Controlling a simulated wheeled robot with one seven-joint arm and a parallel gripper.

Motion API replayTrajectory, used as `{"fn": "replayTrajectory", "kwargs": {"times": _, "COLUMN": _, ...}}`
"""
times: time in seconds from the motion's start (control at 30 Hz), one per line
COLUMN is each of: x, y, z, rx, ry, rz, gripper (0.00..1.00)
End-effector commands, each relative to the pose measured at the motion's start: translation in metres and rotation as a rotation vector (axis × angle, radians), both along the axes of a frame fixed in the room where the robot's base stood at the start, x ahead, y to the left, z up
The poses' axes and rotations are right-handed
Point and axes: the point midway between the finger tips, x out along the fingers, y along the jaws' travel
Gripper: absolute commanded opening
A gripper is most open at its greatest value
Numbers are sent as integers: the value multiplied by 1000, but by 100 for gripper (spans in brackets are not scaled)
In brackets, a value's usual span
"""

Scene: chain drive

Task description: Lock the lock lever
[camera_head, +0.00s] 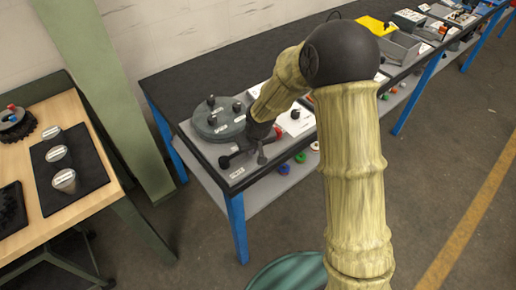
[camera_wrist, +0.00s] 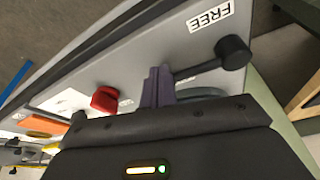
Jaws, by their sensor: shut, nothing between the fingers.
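The lock lever is a dark rod ending in a round black knob (camera_wrist: 233,52), at the upper right of the wrist view. The knob lies close to a white label reading FREE (camera_wrist: 210,15). My gripper (camera_wrist: 158,76) is shut and empty, its purplish fingers beside the inner end of the lever's rod. I cannot tell whether they touch it, and the lever's pivot is hidden behind the fingers. In the head view the lever's knob (camera_head: 224,162) shows at the front of the grey round chain drive unit (camera_head: 217,120), with my gripper (camera_head: 261,157) just to its right.
A red knob (camera_wrist: 104,98) stands left of my fingers in the wrist view. The drive unit sits on a long blue-legged bench (camera_head: 240,225) with trays and boxes further right. A wooden table (camera_head: 90,150) with labelled cups stands left, past a green post (camera_head: 110,90).

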Motion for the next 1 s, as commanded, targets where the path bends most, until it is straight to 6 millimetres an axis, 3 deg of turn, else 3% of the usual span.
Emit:
{"fn": "replayTrajectory", "kwargs": {"times": 0.77, "x": 4, "y": 6, "z": 0, "rx": 2, "ry": -3, "rz": 5, "gripper": 0}}
{"fn": "replayTrajectory", "kwargs": {"times": 1.0, "x": -8, "y": -3, "z": 4, "rx": -1, "ry": 0, "rz": 6, "gripper": 0}}
